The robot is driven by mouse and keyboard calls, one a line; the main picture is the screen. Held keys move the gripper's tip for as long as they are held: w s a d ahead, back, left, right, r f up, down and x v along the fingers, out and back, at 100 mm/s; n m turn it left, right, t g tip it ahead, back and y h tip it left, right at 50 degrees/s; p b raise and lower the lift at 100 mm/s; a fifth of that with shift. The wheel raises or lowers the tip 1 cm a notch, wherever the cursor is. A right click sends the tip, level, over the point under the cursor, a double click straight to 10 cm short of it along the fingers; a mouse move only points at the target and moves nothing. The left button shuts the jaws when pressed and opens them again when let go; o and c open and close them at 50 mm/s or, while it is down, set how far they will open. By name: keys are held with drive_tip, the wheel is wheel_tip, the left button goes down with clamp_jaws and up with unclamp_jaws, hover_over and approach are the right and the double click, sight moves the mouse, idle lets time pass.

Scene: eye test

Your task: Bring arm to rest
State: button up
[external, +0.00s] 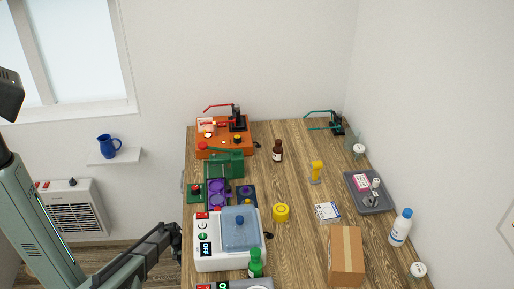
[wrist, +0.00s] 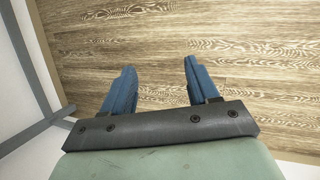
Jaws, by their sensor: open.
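My gripper (wrist: 160,72) is open in the wrist view, with its two blue fingers apart and nothing between them. Beyond the fingers is a bare wood-grained surface (wrist: 240,42). In the external view, my grey-green arm (external: 40,220) stands at the left, beside the wooden table (external: 300,235). A dark jointed part (external: 155,247) reaches close to the table's left edge. The blue fingers cannot be made out in that view.
The table's left side holds a white machine with a blue lid (external: 240,229), a green device (external: 224,164) and an orange station (external: 224,143). A cardboard box (external: 346,258), white bottle (external: 401,227) and grey tray (external: 370,197) stand right. The table's middle has free room.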

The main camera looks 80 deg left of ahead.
drive_tip(key=w+d+m+g+h, duration=0.1)
drive_tip(key=w+d+m+g, duration=0.4)
drive_tip(key=d, duration=1.1)
drive_tip(key=w+d+m, duration=0.4)
drive_tip(key=w+d, duration=0.4)
drive_tip(key=d, duration=0.9)
drive_tip(key=s+d+r+m+g+y, duration=0.2)
drive_tip(key=s+d+m, duration=0.3)
drive_tip(key=d, duration=0.7)
drive_tip(key=s+d+r+m+g+y, duration=0.2)
drive_tip(key=s+d+m, duration=0.3)
drive_tip(key=d, duration=0.7)
drive_tip(key=shift+s+r+g, duration=0.35)
drive_tip(key=shift+s+g, duration=0.25)
drive_tip(key=shift+s, duration=0.8)
